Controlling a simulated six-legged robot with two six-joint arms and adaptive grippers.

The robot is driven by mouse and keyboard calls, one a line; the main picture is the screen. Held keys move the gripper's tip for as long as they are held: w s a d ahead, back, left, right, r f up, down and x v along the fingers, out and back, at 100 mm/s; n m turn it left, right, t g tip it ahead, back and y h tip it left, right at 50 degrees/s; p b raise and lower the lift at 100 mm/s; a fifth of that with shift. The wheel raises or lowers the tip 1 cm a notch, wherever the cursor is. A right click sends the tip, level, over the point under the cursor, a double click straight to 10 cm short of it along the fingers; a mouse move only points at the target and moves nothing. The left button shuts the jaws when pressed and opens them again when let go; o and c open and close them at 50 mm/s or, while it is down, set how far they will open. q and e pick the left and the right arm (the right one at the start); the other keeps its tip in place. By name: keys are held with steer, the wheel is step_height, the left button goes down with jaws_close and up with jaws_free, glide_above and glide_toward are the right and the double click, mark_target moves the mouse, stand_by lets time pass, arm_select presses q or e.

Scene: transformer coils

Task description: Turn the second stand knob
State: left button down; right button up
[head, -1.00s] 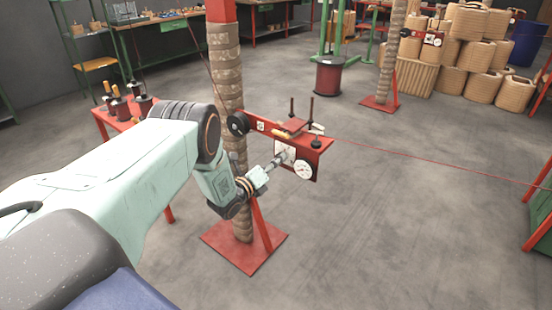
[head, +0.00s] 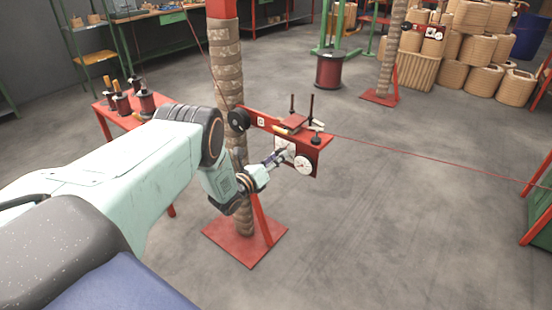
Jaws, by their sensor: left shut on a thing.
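A red stand (head: 243,259) with a square base and a post wrapped in brown material stands in the middle of the head view. A red bracket (head: 318,143) juts right from the post, with a white dial (head: 303,165) on its front face and dark pegs on top. My left gripper (head: 281,157) is at the front of the bracket, left of the dial, shut on what appears to be the stand knob. The knob itself is hidden by the fingers. My right gripper is not in view.
A red table (head: 104,116) with several spools stands behind my left arm. A thin red wire (head: 430,163) runs right from the bracket. A second wrapped stand (head: 380,98) and stacked coils (head: 470,50) are at the back right.

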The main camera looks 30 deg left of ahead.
arm_select(q)
steer(key=c, duration=1)
jaws_free()
steer(key=s+a, duration=0.1)
steer(key=s, duration=1.1)
